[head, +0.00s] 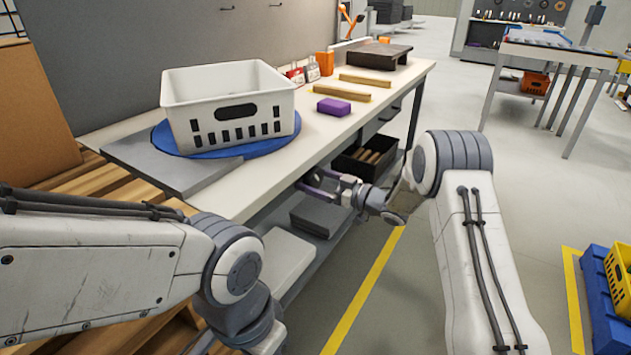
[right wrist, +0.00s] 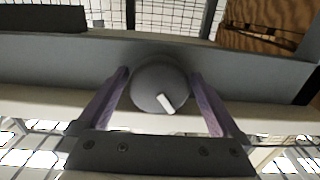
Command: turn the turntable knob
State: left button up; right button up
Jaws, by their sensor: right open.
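The turntable knob (right wrist: 160,88) is a round grey dial with a white pointer mark; it shows in the right wrist view on the bench's front edge. The pointer is turned toward the lower right of that picture. My right gripper (right wrist: 160,100) is open, with one purple finger on each side of the knob; I cannot tell whether they touch it. In the head view my right gripper (head: 318,190) is at the bench's front edge, and the knob is hidden there. The blue turntable (head: 270,143) carries a white crate (head: 232,108). My left gripper is out of the picture.
The white bench (head: 330,125) holds a purple block (head: 333,107), wooden strips (head: 342,92) and a dark grey device (head: 377,57). A grey plate (head: 165,165) lies beside the turntable. A dark bin (head: 367,160) is on the shelf below. Open floor lies to the right.

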jog(key=shift+c, duration=0.3)
jog(key=c, duration=1.1)
jog(key=shift+n, duration=0.3)
jog(key=n+b, duration=0.2)
jog(key=shift+f+n, duration=0.15)
jog(key=shift+n, duration=0.15)
jog(key=shift+n+b, duration=1.1)
jog(key=shift+n, duration=0.7)
jog(key=o, duration=1.2)
jog(key=shift+c, duration=0.2)
